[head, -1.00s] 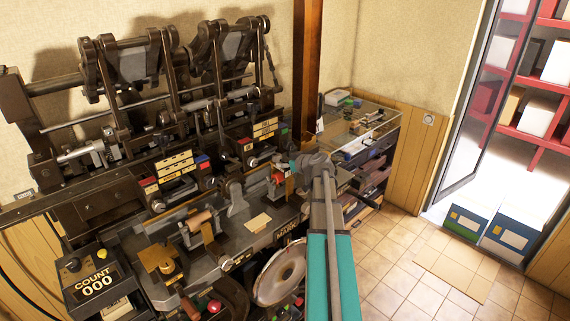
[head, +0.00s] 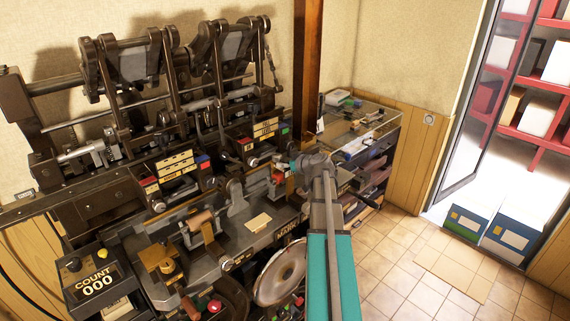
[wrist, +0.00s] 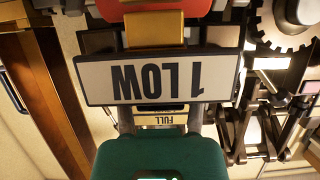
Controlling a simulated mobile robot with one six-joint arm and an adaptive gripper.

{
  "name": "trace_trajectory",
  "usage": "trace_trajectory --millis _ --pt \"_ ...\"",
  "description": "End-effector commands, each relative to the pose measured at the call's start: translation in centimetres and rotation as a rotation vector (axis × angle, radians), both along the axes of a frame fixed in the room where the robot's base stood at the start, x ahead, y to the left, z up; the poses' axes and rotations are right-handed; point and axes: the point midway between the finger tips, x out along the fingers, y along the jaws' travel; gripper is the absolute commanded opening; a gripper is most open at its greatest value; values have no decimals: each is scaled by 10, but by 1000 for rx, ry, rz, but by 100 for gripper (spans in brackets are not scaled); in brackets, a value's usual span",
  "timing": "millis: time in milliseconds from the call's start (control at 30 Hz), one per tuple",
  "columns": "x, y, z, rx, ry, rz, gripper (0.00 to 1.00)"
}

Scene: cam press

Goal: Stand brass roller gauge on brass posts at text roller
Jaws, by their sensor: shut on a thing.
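My gripper (head: 290,168) is at the right-hand station of the machine, by a small red part (head: 278,177). Its fingers are mostly hidden in the head view. In the wrist view, a cream plate lettered "1 LOW" (wrist: 155,80) shows upside down and close, with a brass block (wrist: 155,28) and a red part at the top. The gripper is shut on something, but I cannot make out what. In the head view, a brass piece with a round yellow top (head: 160,258) stands on the bed at left. A copper-coloured roller (head: 201,217) lies to its upper right.
A grey disc (head: 280,272) is below the bed, near my arm. A cream card (head: 259,222) lies on the bed. A bench (head: 360,125) stands behind right.

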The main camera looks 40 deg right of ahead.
Motion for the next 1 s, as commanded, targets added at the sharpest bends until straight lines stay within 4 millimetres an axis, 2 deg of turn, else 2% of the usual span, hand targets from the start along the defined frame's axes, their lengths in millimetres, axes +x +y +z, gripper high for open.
trace_trajectory --millis 800,833,1000 --pt "-1 -2 -2 1 -1 -1 0" --pt "-1 -2 -2 1 -1 -1 51" --pt "-1 -1 -2 1 -1 -1 82"
